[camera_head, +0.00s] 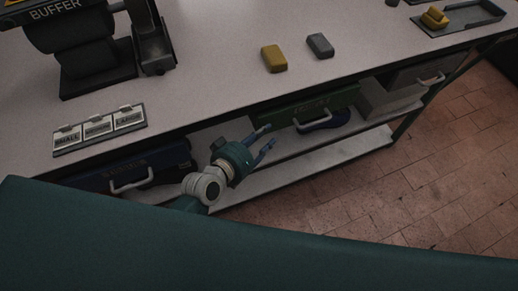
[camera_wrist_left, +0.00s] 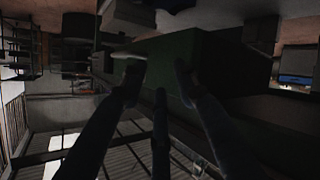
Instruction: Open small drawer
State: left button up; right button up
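Three drawers with pale bar handles are under the bench top: a blue one (camera_head: 130,168) at the left, a green one (camera_head: 305,106) in the middle and a grey one (camera_head: 420,72) at the right. Their front labels are too small to read, so I cannot tell which is the small one. All look shut or nearly so. My left gripper (camera_head: 267,141) has its fingers spread and empty, just left of the green drawer's handle (camera_head: 320,124). In the left wrist view the spread fingers (camera_wrist_left: 158,85) point towards a dark green surface (camera_wrist_left: 175,55). My right gripper is out of view.
The bench top (camera_head: 220,70) overhangs the drawers. A lower shelf (camera_head: 330,153) runs below them. On top are a buffer machine (camera_head: 80,45), a size-label board (camera_head: 98,130), a yellow block (camera_head: 273,58) and a grey block (camera_head: 320,45). Brick floor (camera_head: 440,170) is clear at right.

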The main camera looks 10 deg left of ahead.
pick_arm(q)
notch_tip(320, 180, down, 6)
jog(key=s+a+g, duration=0.1)
jog(key=shift+s+y, duration=0.2)
jog(key=shift+y, duration=0.1)
dwell(0.3)
